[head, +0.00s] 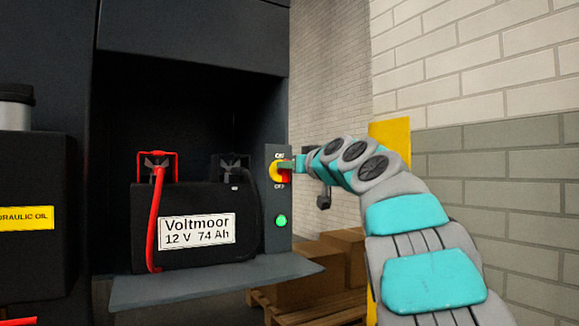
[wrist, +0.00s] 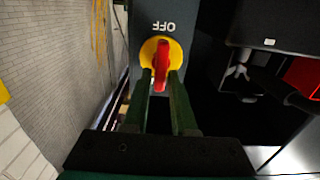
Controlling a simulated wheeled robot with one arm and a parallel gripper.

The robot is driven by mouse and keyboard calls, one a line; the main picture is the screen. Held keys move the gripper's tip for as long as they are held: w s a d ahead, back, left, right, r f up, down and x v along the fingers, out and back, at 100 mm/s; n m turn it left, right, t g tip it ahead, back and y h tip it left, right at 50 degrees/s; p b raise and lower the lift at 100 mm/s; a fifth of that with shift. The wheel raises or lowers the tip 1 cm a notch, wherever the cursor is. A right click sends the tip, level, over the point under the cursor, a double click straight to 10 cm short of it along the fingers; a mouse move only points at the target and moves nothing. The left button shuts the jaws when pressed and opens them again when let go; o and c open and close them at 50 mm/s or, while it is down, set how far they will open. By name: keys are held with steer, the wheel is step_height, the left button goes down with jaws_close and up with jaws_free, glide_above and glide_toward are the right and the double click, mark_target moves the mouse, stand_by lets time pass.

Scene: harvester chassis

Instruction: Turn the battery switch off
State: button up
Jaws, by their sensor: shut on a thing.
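The battery switch has a red handle (wrist: 161,62) on a round yellow plate (wrist: 148,50). The handle stands upright in the wrist view, in line with the upside-down OFF label. In the head view the switch (head: 276,172) sits on a narrow grey panel, with ON above it and OFF below. My gripper (wrist: 161,82) is shut on the red handle, with one green finger on each side. In the head view my gripper (head: 290,166) reaches the switch from the right and covers part of it. The ON label is hidden in the wrist view.
A green light (head: 281,221) glows below the switch. A black Voltmoor battery (head: 150,225) with red and black cables stands left of the panel on a grey shelf (head: 215,282). Cardboard boxes (head: 310,275) sit on a pallet below right. A brick wall is behind.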

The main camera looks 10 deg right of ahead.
steer(key=shift+f+m, duration=0.1)
steer(key=shift+m, duration=0.5)
jaws_close()
steer(key=shift+w+d+f+m+p, duration=0.15)
steer(key=shift+f+m+p, duration=0.15)
steer(key=shift+m+p, duration=2.1)
steer(key=shift+d+f+m+p, duration=0.1)
steer(key=shift+f+m+p, duration=0.25)
steer(key=shift+m+p, duration=2.05)
steer(key=shift+w+d+f+m+p, duration=0.25)
steer(key=shift+m+p, duration=0.95)
steer(key=shift+m, duration=2.3)
steer(key=shift+s+a+f, duration=0.1)
steer(key=shift+s, duration=0.1)
steer(key=o, duration=0.5)
jaws_free()
steer(key=shift+a, duration=0.2)
steer(key=shift+o, duration=1.1)
steer(key=shift+d, duration=0.15)
steer(key=shift+d+r, duration=0.15)
steer(key=shift+r, duration=0.1)
